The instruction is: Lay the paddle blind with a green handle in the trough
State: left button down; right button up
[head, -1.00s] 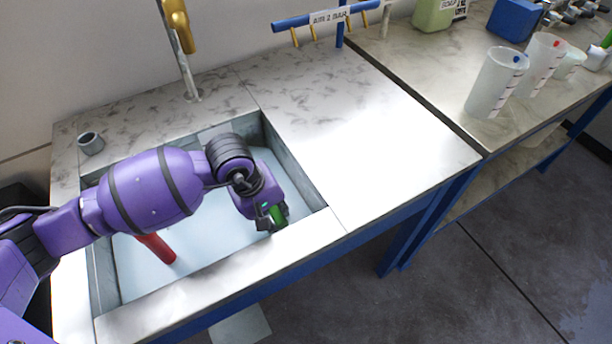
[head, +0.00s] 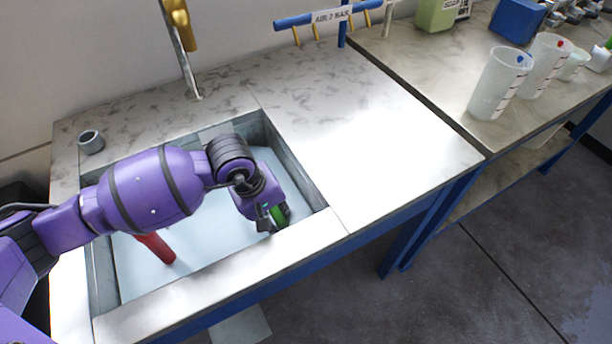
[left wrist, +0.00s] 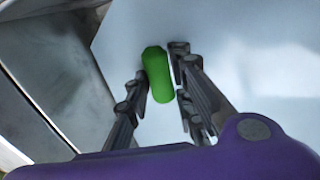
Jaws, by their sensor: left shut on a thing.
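The trough (head: 207,258) is a pale sunken basin in the marbled counter. The paddle blind's green handle (head: 279,213) shows at my left gripper (head: 273,219), low near the trough's front right corner. In the left wrist view the green handle (left wrist: 158,76) stands between the two fingers of my left gripper (left wrist: 160,82), which is shut on it. The blind's plate is hidden, and I cannot tell whether it touches the trough floor. My right gripper is not in view.
A red handle (head: 155,247) shows in the trough under my left arm. The counter right of the trough is clear. Clear beakers (head: 498,84) stand on the right bench.

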pick_arm(q)
jog(key=shift+r, duration=0.1)
jog(key=c, duration=1.5)
grip_release()
jog(key=shift+o, duration=0.3)
